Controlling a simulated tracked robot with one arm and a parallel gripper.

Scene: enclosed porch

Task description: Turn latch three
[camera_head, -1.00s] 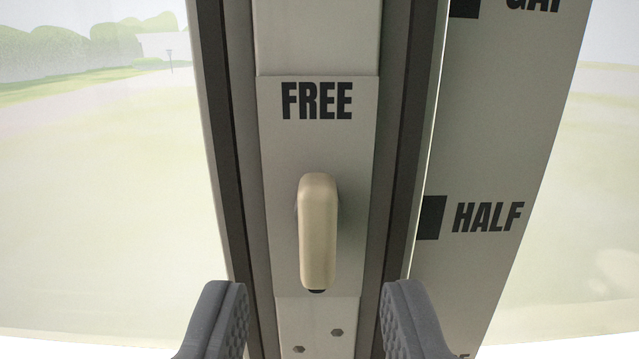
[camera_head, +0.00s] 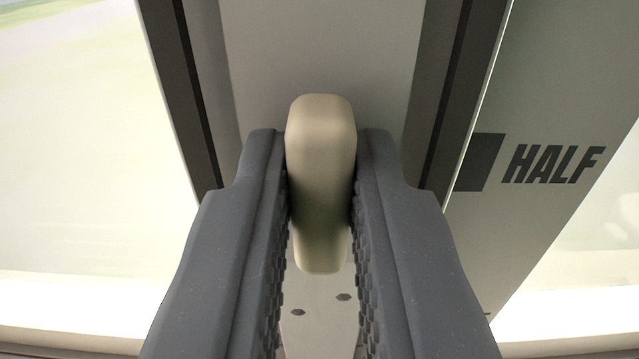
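The latch (camera_head: 320,165) is a beige, rounded handle pointing straight down on a grey upright frame, in the middle of the view. My gripper (camera_head: 321,150) has its two dark, ribbed fingers on either side of the handle. Both fingers are drawn in against its sides, with the handle between them. The lower end of the handle shows between the fingers, with narrow gaps beside it there. No number for the latch shows in this view.
Dark frame edges (camera_head: 450,100) run up both sides of the latch plate. A grey strip marked HALF (camera_head: 553,164) stands to the right. Bright glass panes lie on both sides.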

